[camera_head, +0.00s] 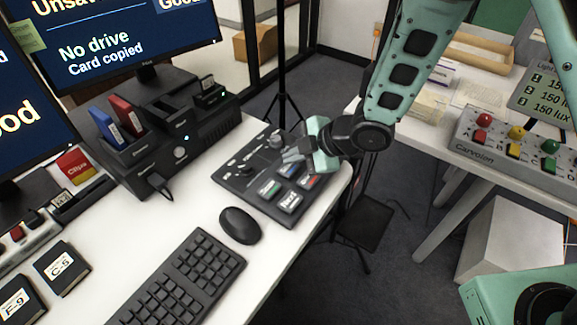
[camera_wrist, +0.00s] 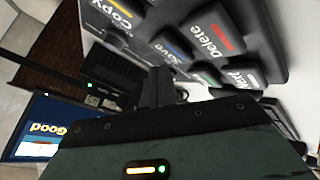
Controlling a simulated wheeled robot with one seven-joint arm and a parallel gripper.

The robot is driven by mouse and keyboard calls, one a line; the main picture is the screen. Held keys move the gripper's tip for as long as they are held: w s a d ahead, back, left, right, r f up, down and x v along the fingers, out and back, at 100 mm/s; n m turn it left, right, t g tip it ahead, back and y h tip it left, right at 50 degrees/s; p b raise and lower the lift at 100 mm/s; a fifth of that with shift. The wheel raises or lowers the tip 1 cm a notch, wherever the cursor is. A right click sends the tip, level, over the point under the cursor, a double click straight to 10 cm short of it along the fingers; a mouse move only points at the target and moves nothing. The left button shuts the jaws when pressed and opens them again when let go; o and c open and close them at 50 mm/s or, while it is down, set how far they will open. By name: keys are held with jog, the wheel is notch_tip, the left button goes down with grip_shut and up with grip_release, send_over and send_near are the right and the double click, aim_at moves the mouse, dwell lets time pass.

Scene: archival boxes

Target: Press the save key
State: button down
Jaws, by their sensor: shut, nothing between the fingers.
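The dark keypad (camera_head: 235,177) lies on the white desk near its right edge. Its save key, with a blue mark, shows in the head view (camera_head: 288,170) and, labelled "Save", in the wrist view (camera_wrist: 176,52). My gripper (camera_head: 291,156) is shut and empty, with its fingertips over the keypad just behind the save key. In the wrist view my fingers (camera_wrist: 157,85) are close to the save key and cover part of its surroundings. I cannot tell whether they touch it.
The red-marked delete key (camera_wrist: 212,35) and the yellow-marked copy key (camera_wrist: 115,14) are close by. A mouse (camera_head: 240,226) and keyboard (camera_head: 185,285) lie in front of the keypad. A black card dock (camera_head: 180,135) stands to the left, below a screen (camera_head: 120,35).

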aim_at(294, 168)
jog(key=shift+f, duration=0.1)
jog(key=shift+f+b, duration=0.35)
jog(key=shift+b, duration=0.1)
jog(key=shift+f+b, duration=0.4)
jog(key=shift+f, duration=0.1)
dwell(0.5)
jog(key=shift+r, duration=0.1)
jog(key=shift+r+p, duration=0.7)
jog(key=shift+r, duration=0.1)
notch_tip(294, 168, up, 5)
jog(key=p, duration=0.4)
jog(key=shift+r, duration=0.1)
dwell(0.9)
